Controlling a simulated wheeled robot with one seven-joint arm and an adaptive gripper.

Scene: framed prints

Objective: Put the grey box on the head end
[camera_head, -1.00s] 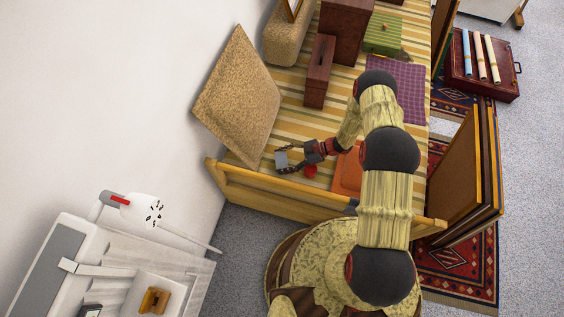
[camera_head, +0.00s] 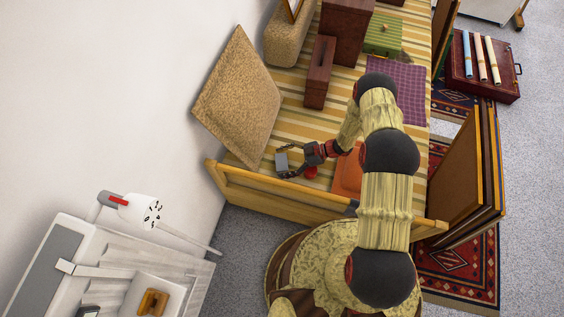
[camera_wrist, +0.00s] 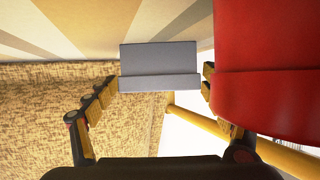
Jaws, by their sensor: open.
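The grey box (camera_head: 282,161) stands on the striped bed cover near the wooden end board (camera_head: 250,188). In the wrist view the grey box (camera_wrist: 158,66) is centred between my fingertips. My gripper (camera_head: 284,161) is open around the box, one finger on each side. It also shows in the wrist view (camera_wrist: 160,80), with only narrow gaps at the box's sides; contact is hard to tell. I cannot tell for sure which end of the bed is the head end; a large tan cushion (camera_head: 240,95) leans near the end board.
A red object (camera_wrist: 265,70) is close beside my right finger in the wrist view. An orange flat item (camera_head: 347,174) lies under my arm. A dark red box (camera_head: 319,72), a green box (camera_head: 383,34) and a purple cloth (camera_head: 402,90) lie farther off. Framed boards (camera_head: 470,175) lean at the right.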

